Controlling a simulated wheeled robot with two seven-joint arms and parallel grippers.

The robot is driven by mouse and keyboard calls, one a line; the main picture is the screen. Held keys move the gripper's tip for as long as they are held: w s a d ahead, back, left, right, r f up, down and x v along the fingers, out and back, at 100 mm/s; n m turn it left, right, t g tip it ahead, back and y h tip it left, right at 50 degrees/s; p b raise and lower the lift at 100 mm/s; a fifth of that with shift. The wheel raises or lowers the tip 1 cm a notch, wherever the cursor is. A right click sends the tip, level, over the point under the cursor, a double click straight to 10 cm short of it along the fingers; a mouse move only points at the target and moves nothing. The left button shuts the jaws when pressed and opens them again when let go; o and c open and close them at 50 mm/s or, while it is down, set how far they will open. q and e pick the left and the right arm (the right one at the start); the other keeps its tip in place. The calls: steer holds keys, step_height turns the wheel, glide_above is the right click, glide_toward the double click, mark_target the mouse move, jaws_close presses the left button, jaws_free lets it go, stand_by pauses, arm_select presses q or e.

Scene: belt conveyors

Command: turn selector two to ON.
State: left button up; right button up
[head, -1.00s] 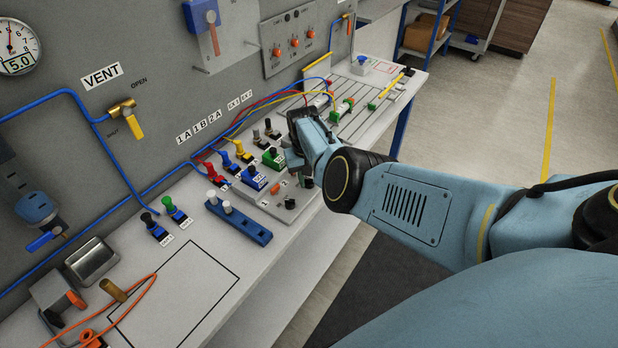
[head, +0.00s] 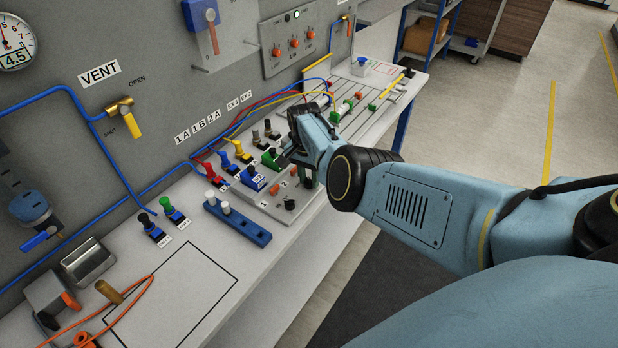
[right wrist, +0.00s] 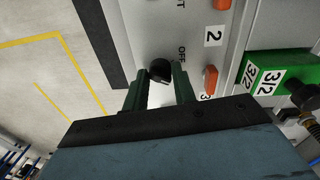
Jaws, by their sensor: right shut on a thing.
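In the right wrist view a round black knob (right wrist: 159,70) sits between the two dark green fingers of my right gripper (right wrist: 162,78). The gripper is shut on it. The word OFF (right wrist: 182,53) is printed beside the knob, and a "2" label (right wrist: 212,36) lies to its right. No ON mark is readable. In the head view my right gripper (head: 304,175) is at the near edge of the valve panel, and the gripped knob is hidden there. My left gripper is not in view.
Another black knob (head: 290,204) stands nearer along the same edge. Orange parts (right wrist: 210,80) and a green 3/2 block (right wrist: 265,78) are close to the gripper. A blue manifold (head: 237,222) lies to the left.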

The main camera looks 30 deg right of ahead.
mark_target(306, 181)
steer(key=shift+m, duration=0.3)
steer(key=o, duration=1)
steer(key=shift+a, duration=0.1)
steer(key=shift+c, duration=0.2)
steer(key=shift+r, duration=0.25)
step_height(306, 181, up, 13)
steer(key=p, duration=0.3)
steer(key=shift+w+a, duration=0.15)
steer(key=shift+w, duration=0.25)
steer(key=shift+f, duration=0.15)
